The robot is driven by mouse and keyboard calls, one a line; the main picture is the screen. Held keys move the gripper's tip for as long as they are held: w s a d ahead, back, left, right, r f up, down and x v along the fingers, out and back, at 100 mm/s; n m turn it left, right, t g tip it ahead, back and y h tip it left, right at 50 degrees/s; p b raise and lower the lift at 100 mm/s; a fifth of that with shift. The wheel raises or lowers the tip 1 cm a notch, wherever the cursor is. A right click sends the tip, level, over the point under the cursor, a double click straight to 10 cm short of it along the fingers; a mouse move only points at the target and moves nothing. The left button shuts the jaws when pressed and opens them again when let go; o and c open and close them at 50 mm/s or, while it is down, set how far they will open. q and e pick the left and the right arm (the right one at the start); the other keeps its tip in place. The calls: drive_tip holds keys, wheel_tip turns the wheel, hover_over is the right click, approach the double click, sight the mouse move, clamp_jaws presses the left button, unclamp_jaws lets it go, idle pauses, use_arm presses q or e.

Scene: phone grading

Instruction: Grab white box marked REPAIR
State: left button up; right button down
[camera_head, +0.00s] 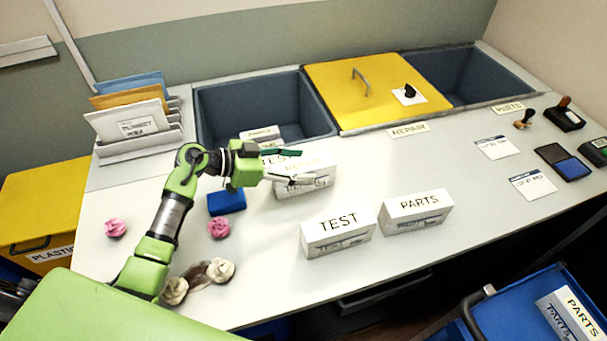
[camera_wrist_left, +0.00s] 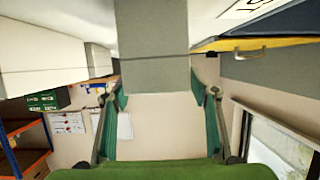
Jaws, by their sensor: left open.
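In the left wrist view a plain grey block face (camera_wrist_left: 152,45), probably the box's end, stands beyond and between the open fingers (camera_wrist_left: 165,95). I cannot tell whether the fingers touch it. The yellow lid (camera_head: 335,85) covers the middle bin, above the REPAIR label (camera_head: 408,130). My right gripper is out of view.
The TEST box (camera_head: 338,235) and PARTS box (camera_head: 416,214) stand in front. The open left bin (camera_head: 225,105) holds white boxes. A blue block (camera_head: 227,202) and crumpled pink and cream pieces lie near my left arm. Stamps and cards lie at right.

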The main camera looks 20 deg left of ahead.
use_arm(q)
drive_tip(key=shift+x, duration=0.9)
drive_tip(key=c, duration=1.4)
drive_tip(key=shift+r, duration=0.1)
